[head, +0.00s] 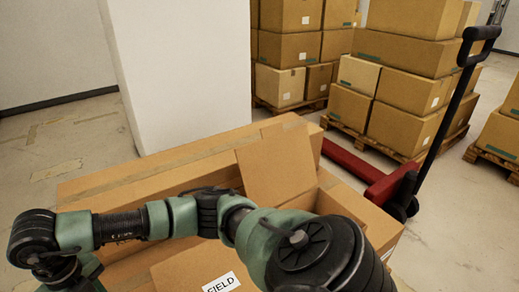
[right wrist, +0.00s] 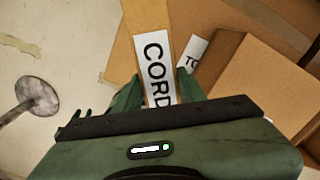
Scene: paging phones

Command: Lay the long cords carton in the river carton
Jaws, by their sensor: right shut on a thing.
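The cords carton (right wrist: 148,22) is narrow and brown, with a white label (right wrist: 156,65) reading "CORD", the rest hidden. My right gripper (right wrist: 158,84) has a finger on either side of it and is shut on it. In the head view my arm crosses the foreground, and the gripper's grip on the carton does not show. No label reading river is legible. An open carton with a raised flap (head: 278,163) stands beyond the arm; its inside is mostly hidden. My left gripper is not in view.
A carton labelled "FIELD" (head: 192,270) is at the bottom. A long taped carton (head: 160,178) lies behind the arm. A white pillar (head: 180,70), a red pallet jack (head: 362,172) and stacked cartons on pallets (head: 395,90) stand beyond. Bare floor (head: 60,135) lies at left.

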